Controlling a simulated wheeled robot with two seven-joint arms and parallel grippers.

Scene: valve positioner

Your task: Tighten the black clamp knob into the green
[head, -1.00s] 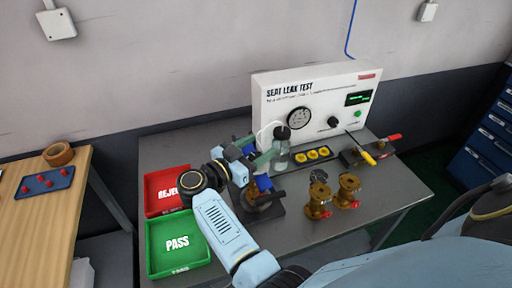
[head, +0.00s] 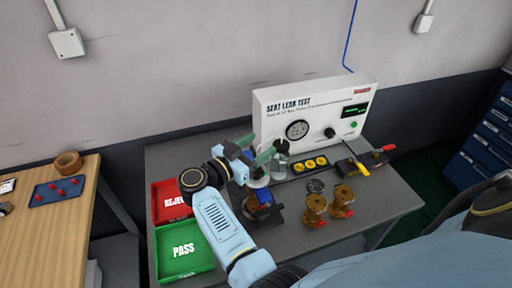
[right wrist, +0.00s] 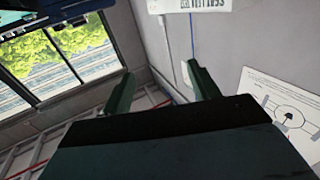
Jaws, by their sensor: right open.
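My right gripper (head: 254,152) is open, its green fingers above the clamp fixture. In the right wrist view my gripper (right wrist: 163,90) shows two dark green fingers apart, with nothing between them. The fixture (head: 264,215) has a dark base and blue parts, and stands on the grey bench left of centre. A pale round disc (head: 258,182) shows on it just below the gripper. I cannot pick out the black clamp knob or a green zone there; my arm and gripper cover part of the fixture. My left gripper is not in view.
The seat leak test panel (head: 310,115) stands behind, with a bottle (head: 281,160) before it. Two brass valves (head: 315,207) (head: 342,198) stand to the right. The red tray (head: 168,203) and green PASS tray (head: 184,250) lie left. Bare bench (head: 385,200) lies at the right.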

